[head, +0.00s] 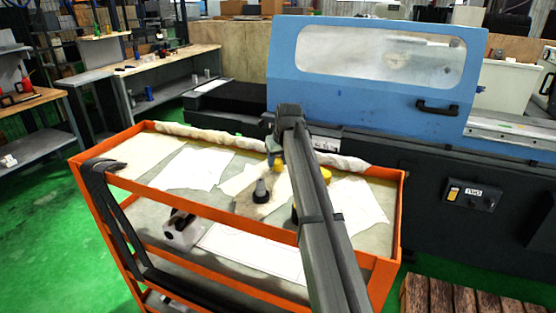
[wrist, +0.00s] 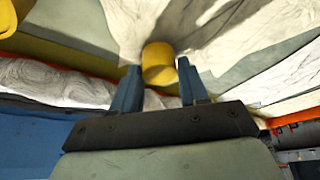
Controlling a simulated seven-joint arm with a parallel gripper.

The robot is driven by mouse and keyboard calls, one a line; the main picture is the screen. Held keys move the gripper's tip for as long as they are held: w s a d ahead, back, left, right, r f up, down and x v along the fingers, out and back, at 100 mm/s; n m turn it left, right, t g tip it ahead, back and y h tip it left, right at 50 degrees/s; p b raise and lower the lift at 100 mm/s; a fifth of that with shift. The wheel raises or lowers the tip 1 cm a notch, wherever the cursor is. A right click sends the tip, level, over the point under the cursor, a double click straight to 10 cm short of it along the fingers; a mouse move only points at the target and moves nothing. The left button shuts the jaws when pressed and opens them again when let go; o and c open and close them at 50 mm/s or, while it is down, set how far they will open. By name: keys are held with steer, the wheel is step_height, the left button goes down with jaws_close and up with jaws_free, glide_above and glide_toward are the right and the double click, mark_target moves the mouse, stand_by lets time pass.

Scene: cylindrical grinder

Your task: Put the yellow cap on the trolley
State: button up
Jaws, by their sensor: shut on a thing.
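My gripper (wrist: 158,70) is shut on the yellow cap (wrist: 159,64), which sits between its blue fingertips in the wrist view. In the head view, part of the yellow cap (head: 280,165) shows beside a blue finger of my gripper (head: 274,161); my arm hides much of this area. The orange trolley (head: 190,225) has a grey top with white sheets on it. The cap is over the trolley's top, close to a pale sheet; I cannot tell whether it touches.
A dark stepped knob-like part (head: 261,190) stands on the trolley top. Another yellow thing (head: 326,174) shows partly behind my arm. A rolled cloth (head: 205,136) lies along the far edge. The blue-hooded grinder (head: 375,75) stands behind. The trolley's left end has free room.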

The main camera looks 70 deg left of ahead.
steer(key=o, duration=1)
steer(key=shift+f, duration=0.15)
steer(key=v, duration=1.2)
